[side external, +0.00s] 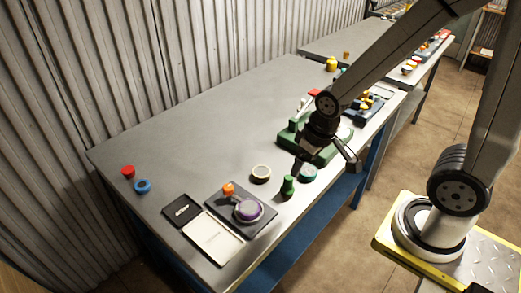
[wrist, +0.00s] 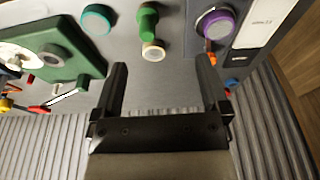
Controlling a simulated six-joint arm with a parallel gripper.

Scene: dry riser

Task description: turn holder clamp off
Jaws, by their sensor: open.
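A green holder (side external: 289,137) stands on the grey bench, partly hidden behind my gripper. A clamp-like lever with a pale rod and a red tip (side external: 314,93) shows at its far side. In the wrist view the green holder (wrist: 85,60) is at the left, with a round pale part and a dark round part on it. The rod and red handle (wrist: 38,108) lie along its lower edge. My gripper (side external: 327,165) is open and empty above the bench, near the holder's front. In the wrist view my gripper (wrist: 162,68) has nothing between its fingers.
A green peg-like piece (side external: 288,186), a teal-rimmed disc (side external: 308,173) and a cream ring (side external: 260,173) stand near my gripper. A purple-rimmed dial (side external: 248,210) with an orange knob (side external: 228,188) is nearer. The bench's middle-left is clear; a corrugated wall runs behind.

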